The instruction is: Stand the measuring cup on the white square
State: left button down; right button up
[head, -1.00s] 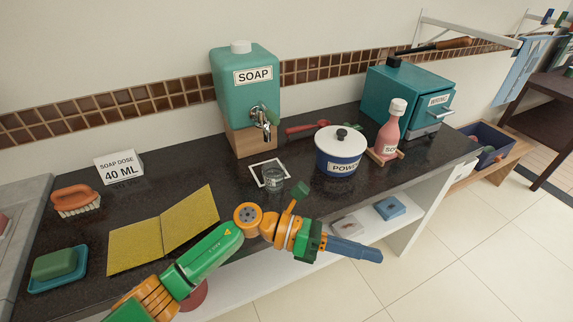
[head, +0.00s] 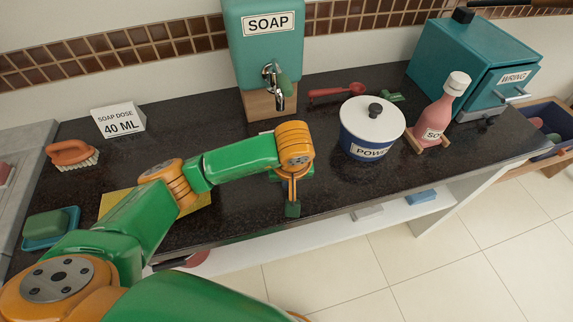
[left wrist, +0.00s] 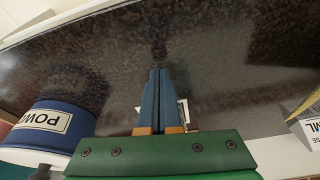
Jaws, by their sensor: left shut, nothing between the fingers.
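The measuring cup does not show clearly now; in the head view my left arm covers the spot where the clear cup stood in the earlier frame. A sliver of the white square (head: 266,132) shows behind my wrist. In the left wrist view, a small white edge (left wrist: 184,112), probably the square's, shows just right of my fingers. My left gripper (left wrist: 160,73) is shut and empty, its blue fingers together over the dark counter. My right gripper is not in view.
The blue-and-white powder pot (head: 370,150) stands right of my wrist, and the soap dispenser (head: 264,45) behind it. A pink bottle (head: 437,112), a red spoon (head: 337,92) and a soap dose sign (head: 119,121) stand around. A yellow cloth (head: 118,203) lies left, partly under my arm.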

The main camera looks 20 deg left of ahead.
pick_arm(q)
jog(key=shift+w+a+r+p, duration=0.15)
jog(key=shift+w+a+p, duration=0.2)
jog(key=shift+w, duration=0.25)
jog(key=shift+w+a+r+p, duration=0.2)
jog(key=shift+w+a, duration=0.1)
jog(key=shift+w, duration=0.25)
jog(key=shift+w+a+f, duration=0.1)
jog(key=shift+w+a, duration=0.1)
jog(key=shift+w, duration=0.35)
jog(key=shift+w+f, duration=0.15)
jog(key=w+b, duration=0.1)
jog(key=w+a+b, duration=0.1)
jog(key=b, duration=0.1)
jog(key=shift+w+a+f, duration=0.1)
jog(key=shift+w+a, duration=0.15)
jog(key=shift+w, duration=0.35)
jog(key=shift+r, duration=0.2)
jog(key=shift+s, duration=0.1)
